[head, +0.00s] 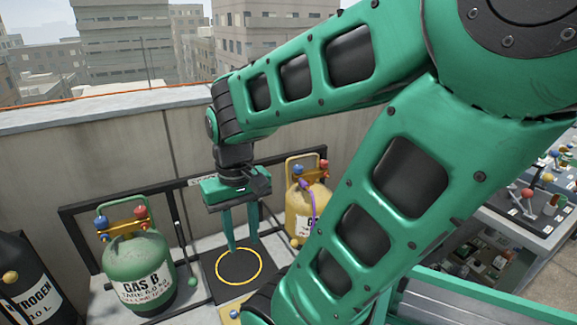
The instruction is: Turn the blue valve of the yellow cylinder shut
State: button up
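The yellow cylinder (300,222) stands right of centre in the head view, its lower right part hidden behind my arm. Its blue valve (298,169) is at the top left, below a yellow handle. A red valve (324,164) is at the top right. A purple hose or strap (311,191) runs down its front. My gripper (243,245) points down, left of the yellow cylinder and apart from it. Its two fingers are spread with nothing visible between them. How the blue valve is turned is too small to tell.
A green GAS B cylinder (139,279) with blue and red valves stands at left. A black NITROGEN cylinder (25,275) is at the left edge. A dark mat (212,262) with a yellow ring lies below my gripper. A black rail and parapet wall (100,165) run behind.

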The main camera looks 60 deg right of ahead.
aim_at(298, 168)
jog(key=z, duration=0.05)
jog(key=k, duration=1.05)
jog(key=z, duration=0.6)
jog(key=i, duration=1)
